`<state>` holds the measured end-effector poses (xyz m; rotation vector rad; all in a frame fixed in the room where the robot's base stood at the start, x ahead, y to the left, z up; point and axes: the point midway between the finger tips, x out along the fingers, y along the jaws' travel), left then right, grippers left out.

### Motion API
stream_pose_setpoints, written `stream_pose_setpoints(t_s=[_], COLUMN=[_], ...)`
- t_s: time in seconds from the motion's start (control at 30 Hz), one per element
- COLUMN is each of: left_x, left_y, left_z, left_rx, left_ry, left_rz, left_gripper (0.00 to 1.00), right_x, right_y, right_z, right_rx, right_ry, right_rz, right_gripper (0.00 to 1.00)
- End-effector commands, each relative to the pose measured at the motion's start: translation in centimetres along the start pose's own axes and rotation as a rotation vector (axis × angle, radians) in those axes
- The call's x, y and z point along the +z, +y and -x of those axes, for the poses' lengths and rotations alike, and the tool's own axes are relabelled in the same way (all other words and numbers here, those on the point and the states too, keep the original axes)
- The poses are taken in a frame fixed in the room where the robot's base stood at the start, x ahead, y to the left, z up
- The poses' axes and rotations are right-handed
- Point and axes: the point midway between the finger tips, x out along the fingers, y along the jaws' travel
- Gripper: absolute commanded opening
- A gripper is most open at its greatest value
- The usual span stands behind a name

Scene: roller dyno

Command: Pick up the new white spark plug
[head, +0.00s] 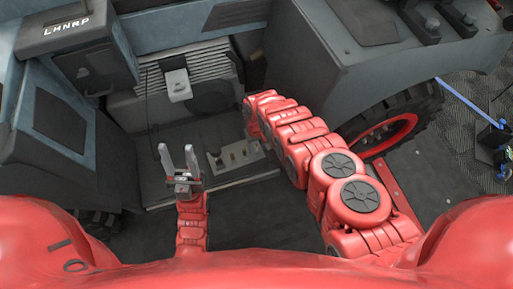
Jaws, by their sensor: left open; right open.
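My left gripper (176,148) points away from me with its two pale fingers apart; nothing shows between them. It is to the left of a grey tray (258,152) on the floor of the bay. My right arm reaches in from the lower right, above and beside the tray. Its red wrist ends near the engine bay, and I cannot make out its fingers.
A white block (178,86) is on the ribbed engine part behind my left gripper. A vehicle's tyre with a red rim (388,135) stands to the right of my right arm. A grey box marked LHNRP (68,30) is at the upper left.

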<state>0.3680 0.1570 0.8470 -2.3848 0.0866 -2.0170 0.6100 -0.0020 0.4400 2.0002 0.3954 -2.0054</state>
Motion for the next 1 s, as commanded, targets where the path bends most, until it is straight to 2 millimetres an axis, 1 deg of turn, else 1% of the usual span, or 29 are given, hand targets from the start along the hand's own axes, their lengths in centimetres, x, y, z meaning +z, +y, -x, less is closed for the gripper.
stream_pose_setpoints(t_s=[0.17,0.27,0.3,0.47,1.0], left_x=[-0.01,0.0,0.0,0.0,0.0], left_y=[0.0,0.0,0.0,0.0,0.0], left_z=[-0.03,-0.03,-0.03,-0.02,-0.02], left_rx=[0.0,0.0,0.0,0.0,0.0], left_ry=[0.0,0.0,0.0,0.0,0.0], left_rz=[0.0,0.0,0.0,0.0,0.0], left_gripper=[0.5,0.5,0.5,0.5,0.5], right_x=[-0.13,-0.13,-0.12,-0.13,-0.15], right_y=[0.01,0.01,0.01,0.02,0.07], right_z=[0.09,0.1,0.1,0.11,0.13], right_rx=[0.0,0.0,0.0,0.0,0.001], right_ry=[0.003,0.003,0.003,0.003,0.003], right_rz=[0.0,0.0,0.0,0.0,-0.001], right_gripper=[0.53,0.37,0.29,0.01,0.0])
